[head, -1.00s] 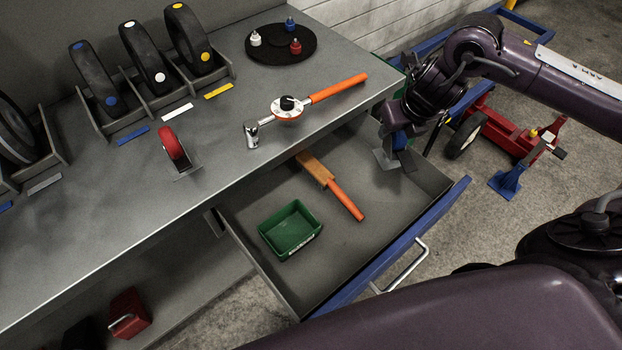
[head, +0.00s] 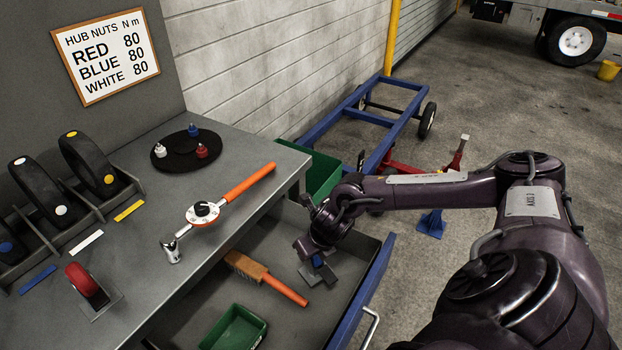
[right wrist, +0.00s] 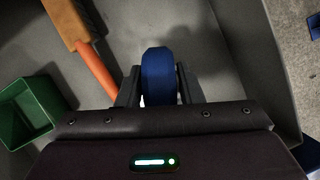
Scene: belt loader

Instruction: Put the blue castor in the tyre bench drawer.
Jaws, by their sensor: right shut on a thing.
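My right gripper (head: 316,262) is shut on the blue castor (head: 318,261), inside the outline of the open tyre bench drawer (head: 376,278), on its right side. In the right wrist view the blue wheel (right wrist: 158,74) sits between the two fingers of the gripper (right wrist: 158,90). A grey plate of the castor shows below the wheel in the head view. I cannot tell whether it touches the drawer floor. My left gripper is not in view.
In the drawer an orange-handled brush (head: 265,276) and a green box (head: 236,328) lie left of the castor. On the bench top are a torque wrench (head: 208,212), a red castor (head: 82,281) and a round black tray (head: 175,160).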

